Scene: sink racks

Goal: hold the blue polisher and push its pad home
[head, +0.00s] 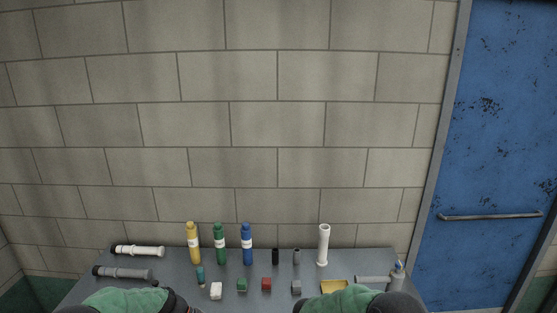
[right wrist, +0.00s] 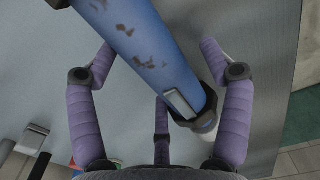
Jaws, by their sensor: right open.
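A blue polisher (right wrist: 150,45) with brown specks fills the upper middle of the right wrist view. It runs slantwise down to a dark collar and a pale tip at its lower end; I cannot tell whether this tip is the pad. My right gripper (right wrist: 160,95) is open, its purple fingers spread on both sides of the polisher. I cannot tell whether any finger touches it. My left gripper is out of view.
Yellow (head: 193,244), green (head: 219,244) and blue (head: 247,244) bottles stand on the grey table (head: 180,260). A white tube (head: 323,246) is upright, and two tubes lie at left. Small blocks line the front, beside a yellow tray (head: 334,287).

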